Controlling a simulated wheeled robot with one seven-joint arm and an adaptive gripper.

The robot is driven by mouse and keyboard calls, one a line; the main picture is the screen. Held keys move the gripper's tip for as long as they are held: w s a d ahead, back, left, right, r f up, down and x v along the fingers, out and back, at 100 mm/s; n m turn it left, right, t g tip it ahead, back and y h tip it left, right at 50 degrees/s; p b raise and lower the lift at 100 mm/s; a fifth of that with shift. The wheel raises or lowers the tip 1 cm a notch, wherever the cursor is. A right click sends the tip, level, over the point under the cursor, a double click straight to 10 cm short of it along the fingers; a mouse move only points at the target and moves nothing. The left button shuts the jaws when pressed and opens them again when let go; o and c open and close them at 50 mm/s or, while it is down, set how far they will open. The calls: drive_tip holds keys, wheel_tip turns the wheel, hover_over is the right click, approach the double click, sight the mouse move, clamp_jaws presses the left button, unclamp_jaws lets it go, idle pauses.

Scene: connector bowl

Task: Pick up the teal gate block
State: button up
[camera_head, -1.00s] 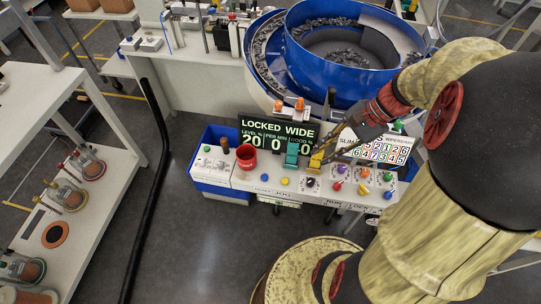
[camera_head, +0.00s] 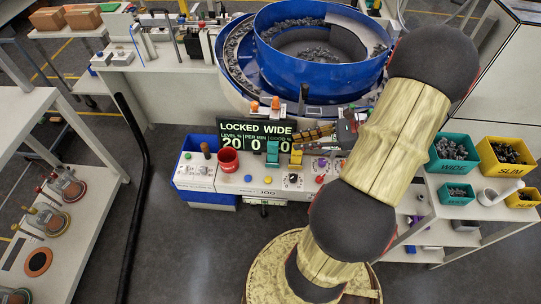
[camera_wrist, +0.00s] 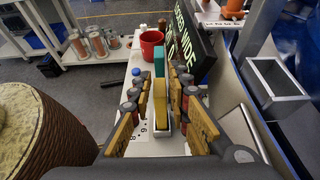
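The teal gate block (camera_head: 272,152) stands upright on the white control desk, in front of the black display. It also shows in the wrist view (camera_wrist: 159,62), beyond a yellow gate block (camera_wrist: 160,105). In the head view the yellow block (camera_head: 296,157) is just right of the teal one. My gripper (camera_head: 308,135) is above and behind the yellow block, at its right. In the wrist view my gripper (camera_wrist: 160,92) is open, with a finger on each side of the yellow block in the picture. I cannot tell whether it touches the yellow block. The teal block is not held.
A red mug (camera_head: 228,160) stands left of the teal block. The display (camera_head: 255,135) is close behind the blocks, and a blue feeder bowl (camera_head: 320,70) rises farther back. Knobs and buttons cover the desk front. Connector bins (camera_head: 453,150) stand at the right.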

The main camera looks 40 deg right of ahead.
sight(277, 146)
drive_tip(key=b+x, duration=0.2)
drive_tip(key=x, duration=0.6)
drive_tip(key=shift+w+a+f+b, duration=0.15)
drive_tip(key=shift+w+a+b, duration=0.1)
drive_tip(key=shift+b, duration=0.15)
drive_tip(key=shift+c, duration=1.1)
clamp_jaws()
